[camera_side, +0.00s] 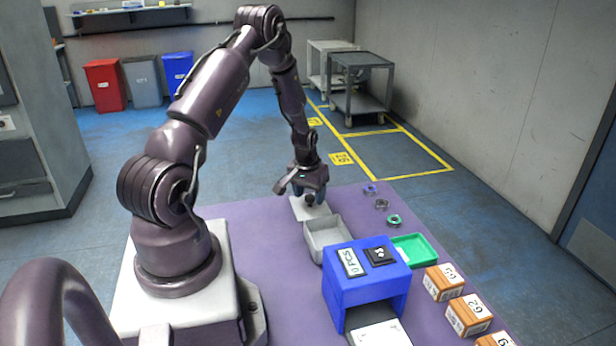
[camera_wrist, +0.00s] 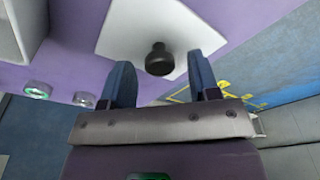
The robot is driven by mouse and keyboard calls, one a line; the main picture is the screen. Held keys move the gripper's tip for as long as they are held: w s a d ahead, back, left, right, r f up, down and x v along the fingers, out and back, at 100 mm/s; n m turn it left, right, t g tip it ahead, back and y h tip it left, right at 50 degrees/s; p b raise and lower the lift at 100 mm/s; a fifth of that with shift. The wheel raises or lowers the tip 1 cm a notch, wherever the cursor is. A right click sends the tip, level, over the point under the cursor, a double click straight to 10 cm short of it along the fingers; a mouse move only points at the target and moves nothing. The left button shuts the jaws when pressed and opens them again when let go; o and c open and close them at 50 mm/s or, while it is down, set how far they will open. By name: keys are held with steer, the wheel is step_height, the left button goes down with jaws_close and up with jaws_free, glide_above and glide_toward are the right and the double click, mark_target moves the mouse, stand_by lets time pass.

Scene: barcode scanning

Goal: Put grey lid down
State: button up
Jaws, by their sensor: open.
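The grey lid (camera_side: 298,211) is a flat pale plate with a round black knob. In the side view it lies on the purple table just behind the open grey bin (camera_side: 327,238). In the wrist view the lid (camera_wrist: 125,32) lies flat with its knob (camera_wrist: 159,60) pointing toward me. My gripper (camera_side: 307,196) is above the lid, pointing down. In the wrist view my gripper (camera_wrist: 162,82) is open, with its blue fingers on either side of the knob and a gap on both sides.
A blue scanner stand (camera_side: 367,284) stands in front of the bin. A green tray (camera_side: 414,251) and several cardboard boxes (camera_side: 468,315) are to the right. Several small rings (camera_side: 381,204) lie near the table's right edge. The purple table (camera_side: 265,235) left of the bin is clear.

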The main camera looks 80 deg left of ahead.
mark_target(307, 209)
step_height(307, 209, up, 10)
steer(key=s+d, duration=0.1)
steer(key=w+d+r+m+t, duration=0.2)
steer(key=d+r+m, duration=0.2)
steer(key=d+r, duration=1.25)
steer(key=s+d+r+m+t, duration=0.1)
steer(key=s+d+r+m, duration=0.1)
steer(key=s+d, duration=0.3)
steer(key=s+d+r+m+t+h, duration=0.1)
steer(key=s+d+r+m, duration=0.2)
steer(key=d, duration=0.6)
steer(key=shift+s+d+r, duration=0.2)
steer(key=shift+s+r, duration=0.35)
steer(key=shift+s, duration=0.6)
